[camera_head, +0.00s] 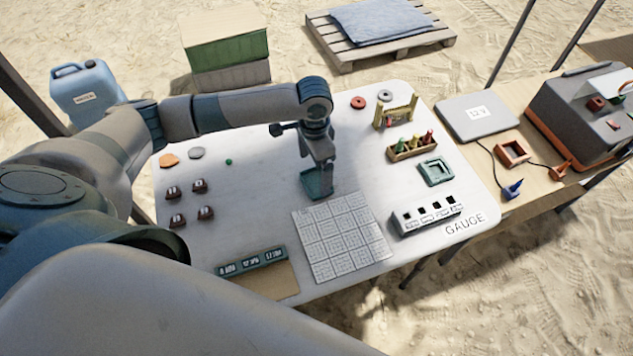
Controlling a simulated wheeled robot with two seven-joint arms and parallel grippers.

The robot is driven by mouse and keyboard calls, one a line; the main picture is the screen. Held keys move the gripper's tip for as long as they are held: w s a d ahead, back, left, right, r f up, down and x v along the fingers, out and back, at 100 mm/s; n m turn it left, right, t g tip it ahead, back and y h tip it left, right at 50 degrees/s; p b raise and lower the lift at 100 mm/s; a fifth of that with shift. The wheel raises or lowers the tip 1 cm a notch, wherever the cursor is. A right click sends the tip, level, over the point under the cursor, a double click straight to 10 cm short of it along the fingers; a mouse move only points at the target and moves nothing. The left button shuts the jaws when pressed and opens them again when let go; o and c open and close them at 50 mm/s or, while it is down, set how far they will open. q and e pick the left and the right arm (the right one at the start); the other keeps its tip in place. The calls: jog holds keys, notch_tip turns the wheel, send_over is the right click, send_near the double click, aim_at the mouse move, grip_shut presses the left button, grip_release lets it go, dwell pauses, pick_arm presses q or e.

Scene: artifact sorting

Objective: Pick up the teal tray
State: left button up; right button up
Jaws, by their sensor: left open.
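The teal tray (435,171) is a small square with a raised rim, lying on the right part of the white table. My left gripper (317,184) points down over the middle of the table, just behind the grid sheet. My right gripper is not in view.
A rack of coloured bottles (412,147) stands just behind the tray, and a white slotted gauge block (427,214) stands in front of it. A grid sheet (342,236) lies front centre. An orange square tray (513,153) is on the wooden table at right.

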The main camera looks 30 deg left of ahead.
aim_at(316, 184)
pick_arm(q)
jog(key=shift+d+f+p, duration=0.15)
jog(key=shift+f+p, duration=0.15)
jog(key=shift+f, duration=0.8)
jog(key=shift+d+f+p, duration=0.15)
jog(key=shift+f+p, duration=0.15)
jog(key=shift+f, duration=0.8)
jog(key=shift+c, duration=0.6)
jog(key=c, duration=1)
